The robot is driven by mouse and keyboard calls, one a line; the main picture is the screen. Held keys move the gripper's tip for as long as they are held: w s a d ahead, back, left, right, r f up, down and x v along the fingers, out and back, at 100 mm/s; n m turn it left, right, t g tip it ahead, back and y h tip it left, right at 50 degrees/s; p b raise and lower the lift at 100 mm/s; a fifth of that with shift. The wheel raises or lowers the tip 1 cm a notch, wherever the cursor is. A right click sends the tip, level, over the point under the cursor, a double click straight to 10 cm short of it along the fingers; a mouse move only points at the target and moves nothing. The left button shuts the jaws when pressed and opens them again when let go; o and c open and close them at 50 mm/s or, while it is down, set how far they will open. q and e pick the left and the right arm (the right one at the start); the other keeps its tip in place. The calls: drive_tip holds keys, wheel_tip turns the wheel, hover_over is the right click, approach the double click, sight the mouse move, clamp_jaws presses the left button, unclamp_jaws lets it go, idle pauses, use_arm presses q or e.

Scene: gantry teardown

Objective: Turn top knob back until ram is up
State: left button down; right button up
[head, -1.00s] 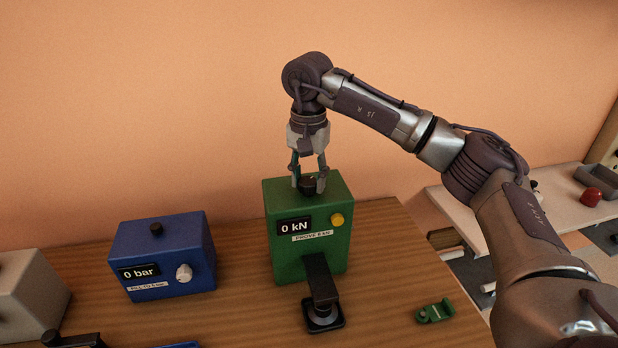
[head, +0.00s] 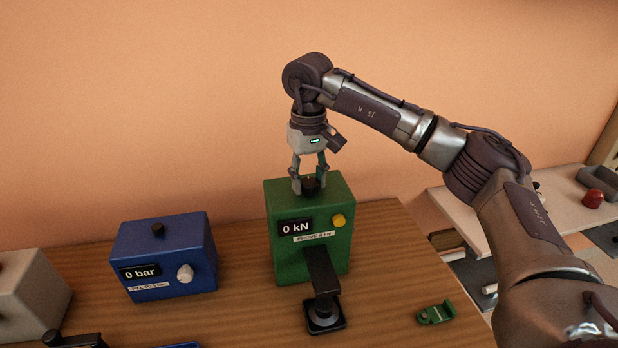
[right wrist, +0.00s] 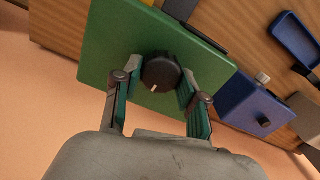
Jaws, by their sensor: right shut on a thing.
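The green press box (head: 308,262) stands on the wooden table and its display reads 0 kN. A black arm, likely the ram (head: 321,272), reaches from its front over a dark round-topped base (head: 325,316); I cannot tell the gap between them. My right gripper (head: 310,188) points straight down at the black top knob (head: 311,183) and is shut on it. In the right wrist view the knob (right wrist: 161,73) with a white mark sits between the two fingers (right wrist: 155,92). My left gripper is not in view.
A blue box (head: 165,262) reading 0 bar stands to the left, with a beige box (head: 30,295) beyond it. A small green bracket (head: 436,313) lies right of the press. A yellow button (head: 338,221) is on the press front. A side shelf with a red knob (head: 593,198) is at right.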

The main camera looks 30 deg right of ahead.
sight(309, 180)
drive_tip(key=shift+n, duration=0.4)
drive_tip(key=o, duration=1.1)
drive_tip(key=shift+o, duration=0.2)
wheel_tip(309, 180, up, 12)
idle(0.4)
